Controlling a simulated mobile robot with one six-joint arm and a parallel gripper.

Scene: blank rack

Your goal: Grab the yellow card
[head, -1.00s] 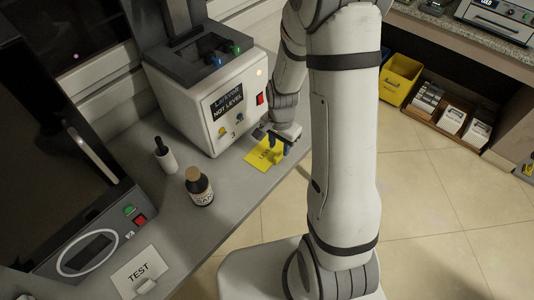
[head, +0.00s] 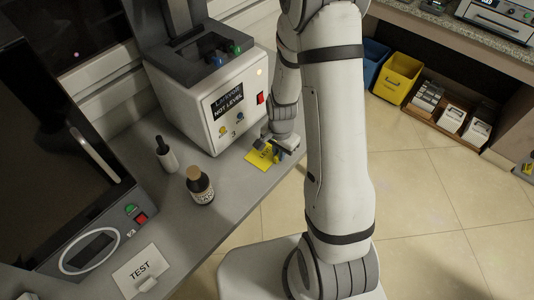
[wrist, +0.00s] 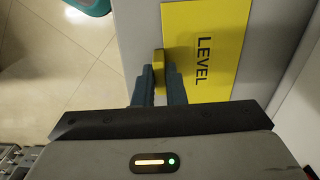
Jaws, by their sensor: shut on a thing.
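The yellow card (head: 257,161) lies at the counter's edge in front of the white machine, partly covered by my gripper (head: 271,151). In the wrist view, the card (wrist: 205,80) reads "LEVEL", and a small yellow tab (wrist: 158,62) stands at its left edge. My gripper (wrist: 158,88) has its two blue-grey fingers on either side of this tab and is shut on it. The card appears to be still flat on or very close to the counter; I cannot tell whether there is a gap.
A white machine (head: 233,118) showing "NOT LEVEL" stands just behind. A brown bottle (head: 200,188), a dropper bottle (head: 166,156) and a white TEST card (head: 141,270) are on the counter (head: 226,196). A yellow bin (head: 398,80) is at the back right; tiled floor lies right of the counter.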

